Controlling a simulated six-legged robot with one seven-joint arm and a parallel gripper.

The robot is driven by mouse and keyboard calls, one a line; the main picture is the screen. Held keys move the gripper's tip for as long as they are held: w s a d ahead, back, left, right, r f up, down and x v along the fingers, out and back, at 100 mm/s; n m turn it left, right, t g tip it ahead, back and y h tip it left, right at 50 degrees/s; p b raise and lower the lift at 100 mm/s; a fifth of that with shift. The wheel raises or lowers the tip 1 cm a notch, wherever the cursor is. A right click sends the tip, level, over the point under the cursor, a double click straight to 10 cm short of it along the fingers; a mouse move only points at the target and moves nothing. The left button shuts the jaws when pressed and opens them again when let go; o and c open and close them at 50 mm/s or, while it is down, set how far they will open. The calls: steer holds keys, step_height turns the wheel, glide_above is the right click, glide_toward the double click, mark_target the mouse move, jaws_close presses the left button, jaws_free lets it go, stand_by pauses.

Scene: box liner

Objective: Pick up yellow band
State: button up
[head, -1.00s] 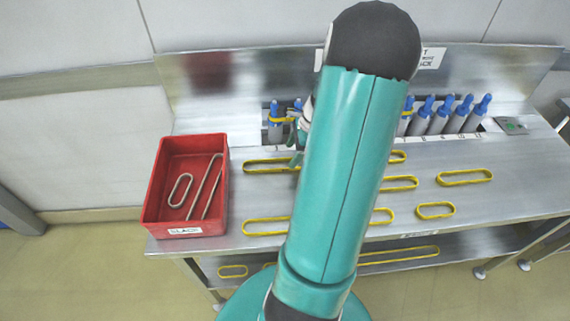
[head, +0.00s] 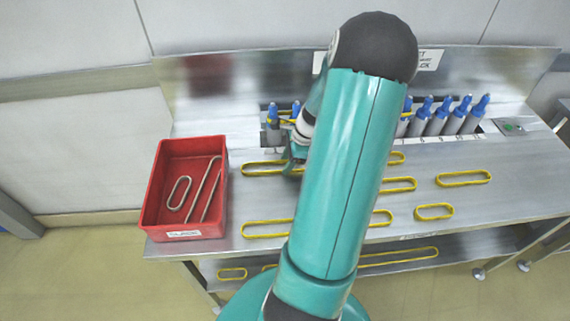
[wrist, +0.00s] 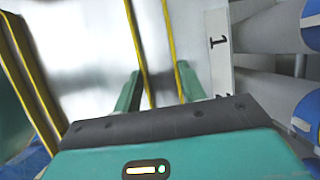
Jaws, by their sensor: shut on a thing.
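A long yellow band (head: 262,169) lies on the steel bench in front of the row of blue-topped posts, its right end partly hidden behind my arm. My gripper (head: 293,168) is low at the band's right part, mostly covered by my arm. In the wrist view, my gripper (wrist: 158,90) has its two green fingers either side of the same yellow band (wrist: 138,45), whose two long sides run between them. It is shut on this band, close to the bench surface.
Grey posts with blue tops (head: 440,112) stand along the bench back, also close on the right of the wrist view. Other yellow bands (head: 463,179) lie on the bench and lower shelf. A red bin (head: 223,185) with several pale loops stands left.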

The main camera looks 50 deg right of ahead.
steer(key=shift+r, duration=0.1)
steer(key=shift+r, duration=0.6)
steer(key=s+a+r, duration=0.2)
steer(key=a+r, duration=0.3)
steer(key=a, duration=0.1)
steer(key=s+a+r, duration=0.3)
steer(key=a+r, duration=0.3)
steer(key=a, duration=0.1)
steer(key=shift+s+r, duration=0.3)
steer(key=shift+d, duration=0.15)
